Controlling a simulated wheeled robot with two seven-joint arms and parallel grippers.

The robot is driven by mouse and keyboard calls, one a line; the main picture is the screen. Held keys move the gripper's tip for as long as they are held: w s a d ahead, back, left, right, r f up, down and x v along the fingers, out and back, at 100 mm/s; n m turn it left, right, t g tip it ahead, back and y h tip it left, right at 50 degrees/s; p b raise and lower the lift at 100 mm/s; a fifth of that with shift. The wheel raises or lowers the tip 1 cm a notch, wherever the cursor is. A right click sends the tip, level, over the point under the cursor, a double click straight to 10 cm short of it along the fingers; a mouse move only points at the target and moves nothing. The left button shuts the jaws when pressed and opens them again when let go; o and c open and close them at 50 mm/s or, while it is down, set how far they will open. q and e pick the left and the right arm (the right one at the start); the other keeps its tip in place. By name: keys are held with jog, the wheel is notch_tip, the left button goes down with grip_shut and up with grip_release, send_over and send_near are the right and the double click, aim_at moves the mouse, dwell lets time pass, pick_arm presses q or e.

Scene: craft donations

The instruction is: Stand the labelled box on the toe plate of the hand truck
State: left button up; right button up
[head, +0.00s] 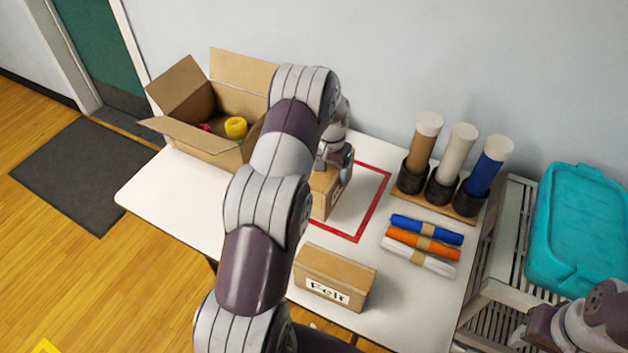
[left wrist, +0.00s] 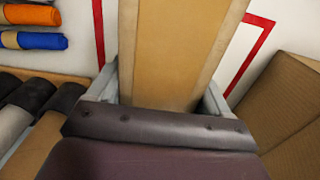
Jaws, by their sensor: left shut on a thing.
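My left gripper (head: 335,155) is shut on a cardboard box (head: 329,193) that is within the red outline on the white table. The box's label is mostly hidden by my gripper and arm. In the left wrist view the box (left wrist: 168,45) fills the space between the two fingers (left wrist: 165,95). I cannot tell whether it touches the table. A second cardboard box (head: 335,272), labelled "Felt", stands nearer on the table. My right gripper (head: 522,333) is at the lower right, too small to tell open or shut. I make out no hand truck or toe plate.
An open carton (head: 215,145) with a yellow item (head: 235,127) stands at the table's far left. Several capped tubes (head: 460,160) and several rolls (head: 423,240) are at the right. A teal tub (head: 580,235) lies on a slatted grey rack (head: 512,215). Open floor is at left.

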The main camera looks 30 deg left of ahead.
pick_arm(q)
jog(key=a, duration=0.1)
jog(key=a+f, duration=0.1)
jog(key=a, duration=0.1)
jog(key=shift+s+f, duration=0.25)
jog(key=shift+s, duration=0.05)
notch_tip(320, 180, down, 4)
jog(key=shift+a+f+p, duration=0.1)
jog(key=shift+f+p, duration=0.05)
jog(key=shift+p, duration=0.6)
jog(key=shift+f, duration=0.1)
jog(key=shift+s+f+b, duration=0.1)
jog(key=shift+b, duration=0.2)
jog(key=o, duration=1.2)
jog(key=shift+o, duration=0.2)
